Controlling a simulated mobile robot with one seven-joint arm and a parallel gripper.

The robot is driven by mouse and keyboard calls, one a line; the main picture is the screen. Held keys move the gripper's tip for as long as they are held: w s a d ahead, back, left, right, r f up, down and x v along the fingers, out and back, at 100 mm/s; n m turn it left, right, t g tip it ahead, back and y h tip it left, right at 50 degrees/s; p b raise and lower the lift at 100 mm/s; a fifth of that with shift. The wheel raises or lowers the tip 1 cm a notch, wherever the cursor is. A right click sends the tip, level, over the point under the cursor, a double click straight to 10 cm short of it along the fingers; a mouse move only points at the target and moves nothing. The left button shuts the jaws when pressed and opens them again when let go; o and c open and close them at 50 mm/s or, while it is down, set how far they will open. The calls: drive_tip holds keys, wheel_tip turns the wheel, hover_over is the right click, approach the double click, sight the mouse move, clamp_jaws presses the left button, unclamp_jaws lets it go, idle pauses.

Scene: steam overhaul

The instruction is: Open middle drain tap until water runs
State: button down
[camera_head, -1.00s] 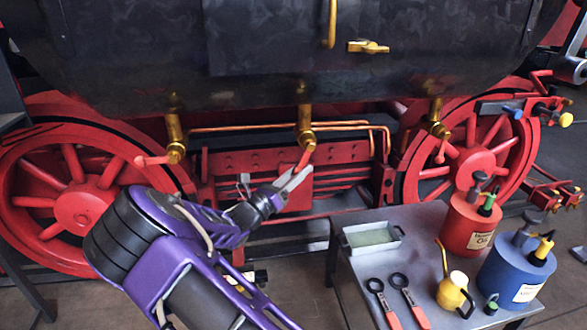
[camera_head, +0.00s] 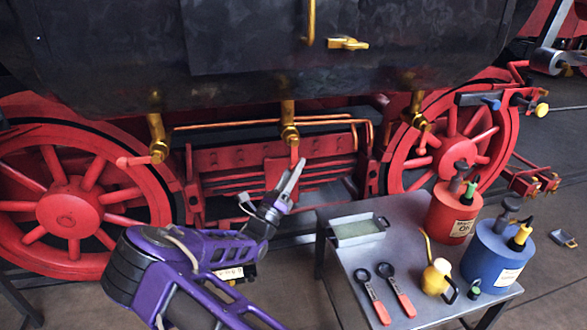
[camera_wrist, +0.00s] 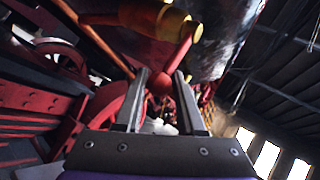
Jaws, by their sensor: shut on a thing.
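The middle drain tap (camera_head: 290,134) is a brass fitting under the dark boiler cladding. Its red lever (camera_head: 294,154) hangs nearly straight down. My gripper (camera_head: 295,171) comes up from below and is shut on the lower end of that lever. In the wrist view, the red lever's rounded end (camera_wrist: 160,83) sits between the two grey fingers. The brass body (camera_wrist: 160,20) shows above it. No water shows at the tap, though my fingers cover part of the area below it.
Large red wheels (camera_head: 68,210) flank the taps. A grey table (camera_head: 340,285) at right holds a tray (camera_head: 345,242), two orange-handled tools, an oil can (camera_head: 436,277) and canisters.

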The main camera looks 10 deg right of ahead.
drive_tip(key=c, duration=0.5)
unclamp_jaws()
drive_tip(key=v, duration=1.7)
drive_tip(key=shift+s+a+f+b, duration=0.1)
drive_tip(key=shift+s+f+b, duration=0.05)
drive_tip(key=shift+b, duration=0.2)
